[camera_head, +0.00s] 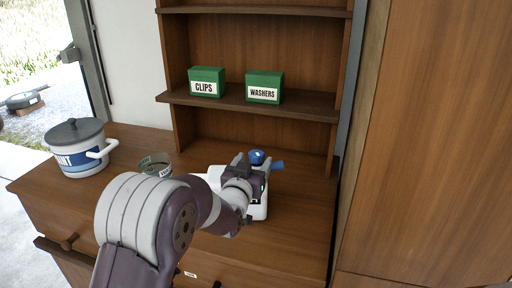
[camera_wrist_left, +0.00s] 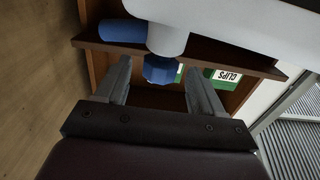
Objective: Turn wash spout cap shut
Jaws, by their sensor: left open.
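The white wash container (camera_head: 258,211) sits on the wooden cabinet top, partly hidden behind my left arm and gripper. A blue faceted cap (camera_head: 257,157) shows just beyond my gripper. In the left wrist view the blue cap (camera_wrist_left: 161,70) is on the end of a short white spout (camera_wrist_left: 168,40). My left gripper (camera_head: 252,161) is open, with one finger on each side of the cap. In the left wrist view the gripper (camera_wrist_left: 159,68) shows gaps between both fingers and the cap. My right gripper is in neither view.
A blue cylindrical part (camera_head: 277,165) sticks out beside the cap. Green CLIPS (camera_head: 207,82) and WASHERS (camera_head: 264,87) boxes stand on the shelf (camera_head: 225,101) behind. A lidded white pot (camera_head: 78,150) and a ring-shaped item (camera_head: 155,163) are on the left. A tall wooden panel (camera_head: 430,140) rises at right.

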